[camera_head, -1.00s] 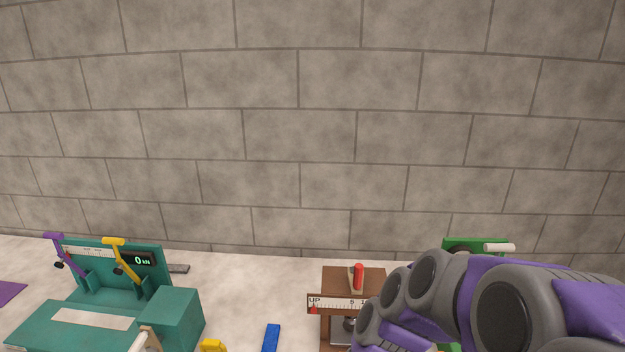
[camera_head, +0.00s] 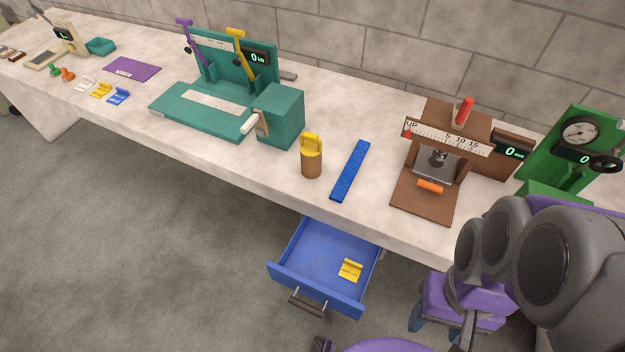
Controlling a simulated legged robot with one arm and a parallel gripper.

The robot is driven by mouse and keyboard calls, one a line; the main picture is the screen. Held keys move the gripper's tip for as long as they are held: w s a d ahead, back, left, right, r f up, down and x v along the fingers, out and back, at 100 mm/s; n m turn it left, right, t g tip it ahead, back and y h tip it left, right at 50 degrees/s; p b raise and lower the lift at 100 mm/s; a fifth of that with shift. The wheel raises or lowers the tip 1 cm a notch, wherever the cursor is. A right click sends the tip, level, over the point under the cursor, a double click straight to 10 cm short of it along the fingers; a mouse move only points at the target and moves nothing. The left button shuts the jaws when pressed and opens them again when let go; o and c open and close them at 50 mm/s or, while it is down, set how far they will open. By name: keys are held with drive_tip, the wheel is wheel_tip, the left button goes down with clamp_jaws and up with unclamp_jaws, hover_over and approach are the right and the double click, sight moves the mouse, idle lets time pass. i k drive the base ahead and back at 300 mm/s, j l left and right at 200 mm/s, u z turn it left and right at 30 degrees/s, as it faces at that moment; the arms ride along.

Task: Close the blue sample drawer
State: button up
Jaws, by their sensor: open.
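The blue sample drawer (camera_head: 318,289) is pulled out from under the front edge of the bench. Its dark bar handle (camera_head: 307,303) is on the front panel, facing the lower left. A small yellow piece (camera_head: 350,270) lies inside on the drawer floor. My gripper (camera_head: 440,326) is to the right of the drawer, apart from it and from the handle. It is open and looks empty, though my arm partly hides it.
The bench (camera_head: 375,214) holds a teal press (camera_head: 280,115), a brown cup with a yellow piece (camera_head: 312,160), a blue strip (camera_head: 350,170), a brown tester (camera_head: 425,195) and a green gauge stand (camera_head: 545,150). Grey floor (camera_head: 150,260) is clear left of the drawer.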

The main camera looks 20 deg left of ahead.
sight(311, 264)
drive_tip(key=k+j+u, duration=0.15)
drive_tip(key=u, duration=0.2)
drive_tip(key=k+j+u, duration=0.35)
drive_tip(key=l, duration=0.1)
